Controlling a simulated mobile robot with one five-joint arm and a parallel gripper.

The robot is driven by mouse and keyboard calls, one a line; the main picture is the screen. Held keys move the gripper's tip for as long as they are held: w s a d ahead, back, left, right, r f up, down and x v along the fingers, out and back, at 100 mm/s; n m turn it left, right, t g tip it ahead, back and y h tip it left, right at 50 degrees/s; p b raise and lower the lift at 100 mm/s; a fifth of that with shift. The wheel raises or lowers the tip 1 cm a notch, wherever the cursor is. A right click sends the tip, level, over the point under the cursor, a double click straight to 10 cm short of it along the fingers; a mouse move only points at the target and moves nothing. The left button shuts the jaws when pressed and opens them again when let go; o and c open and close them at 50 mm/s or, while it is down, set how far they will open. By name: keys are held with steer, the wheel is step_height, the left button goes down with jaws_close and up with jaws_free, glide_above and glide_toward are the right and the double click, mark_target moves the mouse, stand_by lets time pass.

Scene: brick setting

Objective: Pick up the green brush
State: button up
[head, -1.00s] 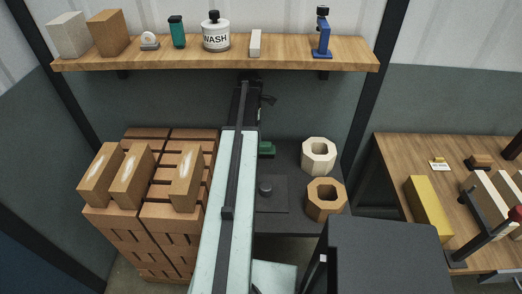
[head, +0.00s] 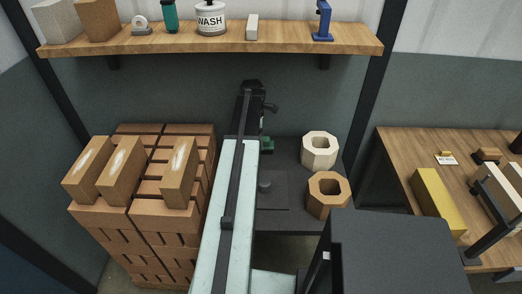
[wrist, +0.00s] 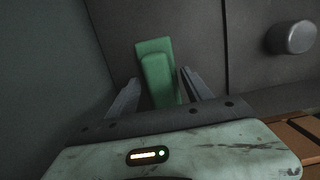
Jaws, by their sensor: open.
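The green brush (head: 267,145) shows in the head view only as a small green piece beside my arm, on the dark surface below the shelf. The arm hides the rest. In the wrist view the green brush (wrist: 160,72) has a wide green part with a narrower raised green part on top. My gripper (wrist: 160,77) is open in the wrist view, one finger on each side of the brush. The brush lies between the fingers. A small gap shows at each side, and I cannot tell how high the fingertips are above the surface. In the head view the fingers are hidden.
Two octagonal blocks, cream (head: 319,150) and tan (head: 328,195), stand right of the brush. A dark round knob (head: 265,187) is nearer. Stacked bricks (head: 150,215) rise at left. A wooden shelf (head: 215,45) hangs above. A wooden table (head: 400,150) is at right.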

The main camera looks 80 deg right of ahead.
steer(key=shift+r, duration=0.1)
steer(key=shift+f, duration=0.25)
stand_by(0.3)
steer(key=c, duration=1.2)
steer(key=shift+c, duration=0.2)
step_height(320, 180, up, 11)
steer(key=p, duration=1)
steer(key=shift+f+p, duration=0.1)
steer(key=shift+p, duration=0.2)
steer(key=shift+f, duration=0.1)
